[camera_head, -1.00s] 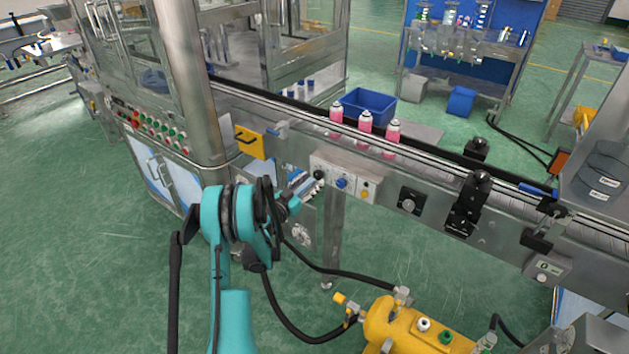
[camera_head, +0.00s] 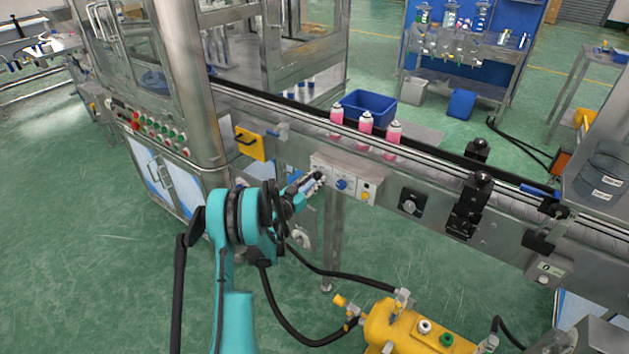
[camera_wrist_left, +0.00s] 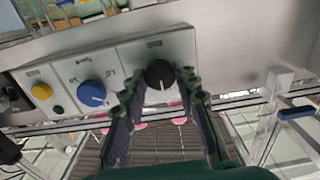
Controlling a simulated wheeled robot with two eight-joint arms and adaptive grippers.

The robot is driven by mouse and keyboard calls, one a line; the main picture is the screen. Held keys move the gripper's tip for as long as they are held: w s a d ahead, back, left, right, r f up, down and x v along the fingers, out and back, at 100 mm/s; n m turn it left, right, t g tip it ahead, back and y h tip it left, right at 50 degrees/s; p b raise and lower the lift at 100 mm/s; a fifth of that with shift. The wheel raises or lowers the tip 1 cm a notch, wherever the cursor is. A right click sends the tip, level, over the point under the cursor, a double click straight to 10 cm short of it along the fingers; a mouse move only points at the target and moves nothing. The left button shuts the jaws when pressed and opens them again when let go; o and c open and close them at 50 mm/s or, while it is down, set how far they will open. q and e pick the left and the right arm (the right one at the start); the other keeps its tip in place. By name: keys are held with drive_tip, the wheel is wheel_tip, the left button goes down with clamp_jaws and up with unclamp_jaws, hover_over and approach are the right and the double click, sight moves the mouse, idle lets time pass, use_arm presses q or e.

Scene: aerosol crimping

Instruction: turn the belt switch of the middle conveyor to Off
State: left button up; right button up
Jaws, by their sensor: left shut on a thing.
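A light grey control box (camera_head: 354,190) is fixed to the side of the middle conveyor (camera_head: 400,170). In the left wrist view it carries a black knob (camera_wrist_left: 159,74) with a white pointer line, a blue knob (camera_wrist_left: 92,93) and a yellow button (camera_wrist_left: 41,91). The labels are too small to read. My left gripper (camera_head: 319,179) is at the end of the box with the black knob. In the left wrist view its two fingers (camera_wrist_left: 156,88) are on either side of the black knob, shut on it. The knob's pointer points down in that picture. My right gripper is not in view.
Several pink-and-white cans (camera_head: 365,131) stand on the conveyor behind the box. A yellow handle block (camera_head: 250,143) is to the left, and a black dial (camera_head: 411,202) to the right. A yellow tank (camera_head: 420,330) with black hoses is on the floor in front.

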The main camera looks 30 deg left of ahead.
use_arm(q)
drive_tip(key=n, duration=0.4)
drive_tip(key=shift+n, duration=0.4)
drive_tip(key=n, duration=0.4)
drive_tip(key=shift+n, duration=0.7)
drive_tip(key=o, duration=1.2)
drive_tip(key=shift+c, duration=0.2)
drive_tip(key=s+a, duration=0.1)
drive_tip(key=s, duration=1.1)
